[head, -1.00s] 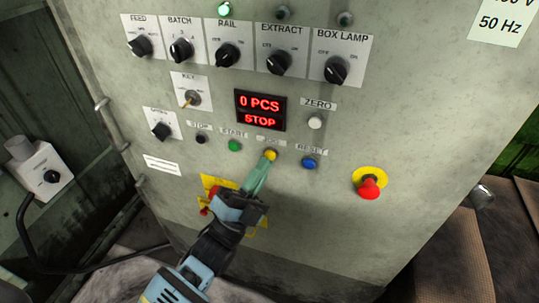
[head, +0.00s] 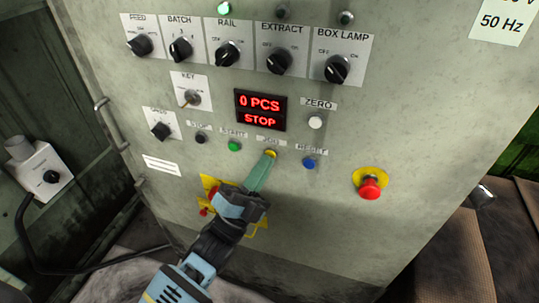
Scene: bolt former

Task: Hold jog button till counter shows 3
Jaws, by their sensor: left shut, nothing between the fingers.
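The yellow jog button (head: 271,153) sits below the display, between the green start button (head: 234,146) and the blue reset button (head: 309,163). The red counter display (head: 260,109) reads "0 PCS" and "STOP". My left gripper (head: 268,157) is shut and empty. Its green fingertips are at the jog button and cover its lower part. I cannot tell whether the button is pressed in. My right gripper is not in view.
A red emergency stop (head: 370,188) on a yellow ring is at the right. A white zero button (head: 315,122) and a black stop button (head: 201,138) are nearby. Rotary knobs line the top, and a key switch (head: 192,98) is left of the display.

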